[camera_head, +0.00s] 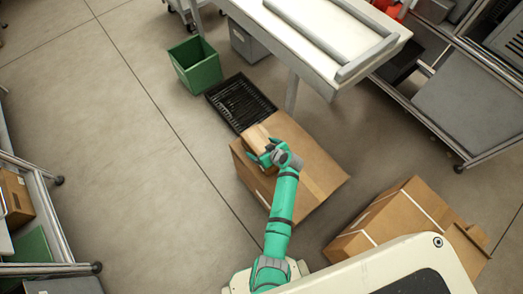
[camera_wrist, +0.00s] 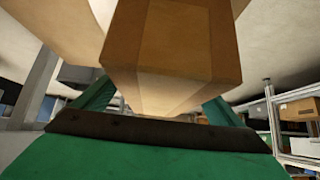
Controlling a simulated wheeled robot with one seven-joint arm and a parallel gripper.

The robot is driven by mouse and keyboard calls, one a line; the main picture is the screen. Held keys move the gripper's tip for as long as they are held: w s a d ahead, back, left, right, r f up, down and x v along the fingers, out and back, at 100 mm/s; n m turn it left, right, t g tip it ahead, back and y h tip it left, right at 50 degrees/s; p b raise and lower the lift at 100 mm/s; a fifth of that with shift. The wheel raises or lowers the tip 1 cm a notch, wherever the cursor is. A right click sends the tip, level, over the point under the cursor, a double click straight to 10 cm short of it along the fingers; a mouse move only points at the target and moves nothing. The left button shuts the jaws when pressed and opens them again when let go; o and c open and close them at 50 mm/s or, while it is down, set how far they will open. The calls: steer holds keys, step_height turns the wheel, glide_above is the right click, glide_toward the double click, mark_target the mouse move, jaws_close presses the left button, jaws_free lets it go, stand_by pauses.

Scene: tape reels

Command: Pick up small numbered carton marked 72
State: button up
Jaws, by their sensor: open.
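A small brown carton (camera_head: 257,134) sits on top of a large cardboard box (camera_head: 312,172) on the floor, in the middle of the head view. No number can be read on it. My gripper (camera_head: 264,157) is at the near end of this carton, with its arm covering part of it. In the wrist view a brown carton (camera_wrist: 175,45) fills the upper middle, close to the jaws. The green fingers stand apart, one on each side of it. Whether either finger touches it, I cannot tell.
Another cardboard box (camera_head: 395,215) stands to the right. A black crate (camera_head: 240,102) and a green bin (camera_head: 195,65) are behind. A white table (camera_head: 310,35) overhangs the back. Shelving (camera_head: 30,165) lines the left. Open floor lies left of the arm.

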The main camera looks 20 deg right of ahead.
steer(key=c, duration=1.5)
steer(key=shift+c, duration=0.3)
steer(key=shift+r, duration=0.1)
